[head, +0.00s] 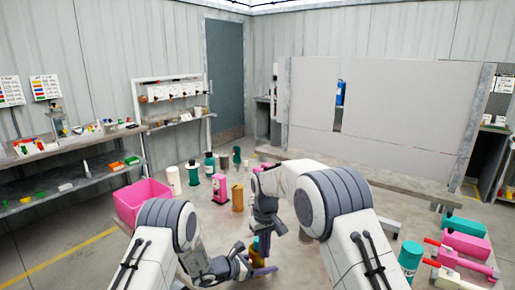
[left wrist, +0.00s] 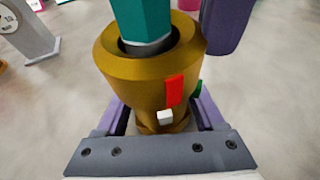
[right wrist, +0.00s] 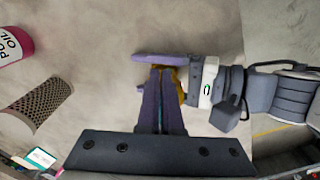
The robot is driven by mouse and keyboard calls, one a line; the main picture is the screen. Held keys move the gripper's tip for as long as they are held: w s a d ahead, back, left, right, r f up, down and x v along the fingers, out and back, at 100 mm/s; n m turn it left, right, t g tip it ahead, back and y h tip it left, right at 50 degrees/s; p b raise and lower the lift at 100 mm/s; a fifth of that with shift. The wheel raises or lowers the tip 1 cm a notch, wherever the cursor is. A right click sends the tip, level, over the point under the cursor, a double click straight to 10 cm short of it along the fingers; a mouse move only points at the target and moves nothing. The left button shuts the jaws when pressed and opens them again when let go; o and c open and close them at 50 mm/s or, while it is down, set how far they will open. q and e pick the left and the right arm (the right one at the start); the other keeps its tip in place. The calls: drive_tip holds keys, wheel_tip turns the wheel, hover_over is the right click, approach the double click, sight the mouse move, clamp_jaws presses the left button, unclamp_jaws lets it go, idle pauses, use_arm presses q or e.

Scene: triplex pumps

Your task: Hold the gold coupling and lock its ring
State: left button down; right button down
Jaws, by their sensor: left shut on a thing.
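The gold coupling (left wrist: 148,65) is upright in the left wrist view. It has a red mark (left wrist: 174,90), a white mark (left wrist: 165,117) and a green piece at its right edge. A teal part (left wrist: 144,22) stands in its top opening. My left gripper (left wrist: 155,118) is shut around its lower body with purple fingers on both sides. In the head view the coupling (head: 256,245) is small and partly hidden by my arms. A purple finger of my right gripper (right wrist: 162,85) is close beside the coupling's upper right. Its fingers are very near each other, with a thin teal line between them.
A pink bin (head: 142,200) and several bottles and pumps stand on the floor or a low surface behind my grippers. Pink and teal pumps (head: 463,240) are at right. In the right wrist view a perforated cylinder (right wrist: 42,104) and a pink oil container (right wrist: 14,42) are at left.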

drive_tip(key=shift+w+d, duration=0.2)
drive_tip(key=shift+w, duration=0.1)
drive_tip(key=shift+d, duration=0.1)
idle(0.3)
wheel_tip(320, 180, up, 6)
drive_tip(key=shift+s+d, duration=0.2)
drive_tip(key=shift+s, duration=0.15)
idle(0.3)
wheel_tip(320, 180, down, 6)
drive_tip(key=s+a, duration=0.1)
drive_tip(key=a, duration=0.1)
drive_tip(key=shift+s+a, duration=0.15)
drive_tip(key=shift+a, duration=0.25)
idle(0.4)
